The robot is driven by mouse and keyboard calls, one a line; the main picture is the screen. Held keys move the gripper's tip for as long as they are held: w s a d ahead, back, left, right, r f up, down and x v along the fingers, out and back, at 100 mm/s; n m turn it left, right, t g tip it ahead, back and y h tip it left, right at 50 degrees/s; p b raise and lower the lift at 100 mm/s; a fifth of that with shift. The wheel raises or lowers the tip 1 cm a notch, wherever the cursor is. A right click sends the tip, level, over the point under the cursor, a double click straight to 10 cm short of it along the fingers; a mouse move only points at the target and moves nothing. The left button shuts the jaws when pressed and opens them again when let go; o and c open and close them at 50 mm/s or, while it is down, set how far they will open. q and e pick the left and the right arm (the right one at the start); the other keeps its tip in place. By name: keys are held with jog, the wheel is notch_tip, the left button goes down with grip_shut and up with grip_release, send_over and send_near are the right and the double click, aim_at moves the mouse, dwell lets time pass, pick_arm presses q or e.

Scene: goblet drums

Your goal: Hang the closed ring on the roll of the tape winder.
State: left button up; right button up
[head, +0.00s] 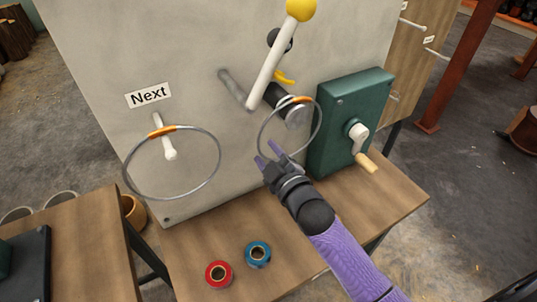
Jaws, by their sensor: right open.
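A grey metal ring (321,122) with an orange wrap at its top appears to hang around the dark roll (279,98) on the grey panel. My right gripper (267,155) has purple fingers, is open, and is at the lower left edge of this ring; I cannot tell whether it touches. A second ring (218,164), also with an orange wrap, hangs on the white peg (170,153) under the "Next" sign. My left gripper is not in view.
A white lever (268,65) with a yellow knob stands above the roll. A green box (340,105) with a crank (360,140) is to the right. Red (218,274) and blue (258,254) tape rolls lie on the wooden table (190,240).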

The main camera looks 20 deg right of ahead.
jog(key=s+a+f+m+g+h+p, duration=0.1)
jog(key=s+f+m+g, duration=0.3)
jog(key=s+g, duration=0.55)
jog(key=s+f+m+g+h, duration=0.1)
jog(key=s+f+m+g, duration=0.3)
jog(key=s, duration=1.1)
jog(key=s+f+g+b, duration=0.1)
jog(key=s+f, duration=0.1)
jog(key=f, duration=0.7)
jog(key=s+f+g+b, duration=0.1)
jog(key=s+f, duration=0.1)
jog(key=f, duration=0.8)
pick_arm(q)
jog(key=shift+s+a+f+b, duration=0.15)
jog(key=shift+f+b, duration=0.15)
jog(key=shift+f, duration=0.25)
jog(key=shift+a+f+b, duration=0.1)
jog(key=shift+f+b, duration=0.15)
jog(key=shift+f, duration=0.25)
pick_arm(e)
jog(key=s+d+f+g, duration=0.1)
jog(key=s+d+f, duration=0.1)
jog(key=s+f, duration=1)
jog(key=shift+s+d+f+g+h, duration=0.25)
jog(key=shift+s+d+g+h, duration=0.15)
jog(key=shift+s, duration=0.3)
